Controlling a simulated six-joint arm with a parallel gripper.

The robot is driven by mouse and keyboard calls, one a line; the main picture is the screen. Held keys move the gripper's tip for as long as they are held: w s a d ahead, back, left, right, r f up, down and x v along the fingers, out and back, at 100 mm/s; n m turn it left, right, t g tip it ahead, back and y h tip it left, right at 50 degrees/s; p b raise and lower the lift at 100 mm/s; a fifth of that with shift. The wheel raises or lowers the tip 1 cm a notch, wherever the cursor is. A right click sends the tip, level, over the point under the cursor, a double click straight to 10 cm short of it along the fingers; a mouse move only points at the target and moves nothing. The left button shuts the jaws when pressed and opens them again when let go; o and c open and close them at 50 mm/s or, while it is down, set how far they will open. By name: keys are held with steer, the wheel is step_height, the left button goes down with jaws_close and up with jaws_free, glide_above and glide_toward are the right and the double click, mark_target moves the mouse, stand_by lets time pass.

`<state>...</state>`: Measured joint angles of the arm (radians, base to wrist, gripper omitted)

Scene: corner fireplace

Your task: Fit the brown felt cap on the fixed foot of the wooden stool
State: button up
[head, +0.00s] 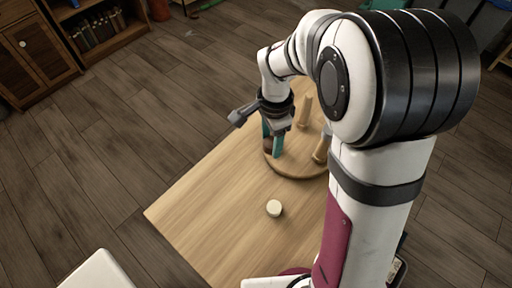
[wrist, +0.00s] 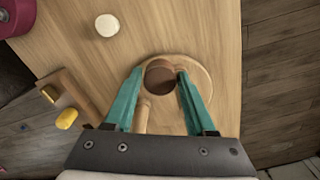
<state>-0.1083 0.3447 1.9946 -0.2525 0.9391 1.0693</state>
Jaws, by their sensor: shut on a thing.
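The wooden stool lies upside down on the table, its round seat (head: 290,168) flat and its legs pointing up; the seat also shows in the wrist view (wrist: 205,78). One leg (head: 304,110) stands behind my gripper and another (head: 320,150) to its right. My gripper (head: 272,142) points down over the left part of the seat. In the wrist view its teal fingers (wrist: 160,75) are shut on the round brown felt cap (wrist: 159,78). A leg (wrist: 142,114) shows beside the left finger. The cap hides what is beneath it, so I cannot tell whether it touches a foot.
A cream round piece (head: 274,208) stands on the table in front of the stool. The wrist view shows a wooden tray (wrist: 72,88), a gold piece (wrist: 49,93) and a yellow piece (wrist: 66,118). The table's left part (head: 190,205) is clear.

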steer(key=d+r+n, duration=0.3)
steer(key=r+n, duration=0.7)
steer(key=r, duration=0.1)
steer(key=m, duration=1.1)
glide_above(309, 95)
steer(key=f, duration=0.1)
steer(key=shift+d, duration=0.1)
steer(key=shift+f, duration=3.25)
steer(key=shift+f, duration=1.4)
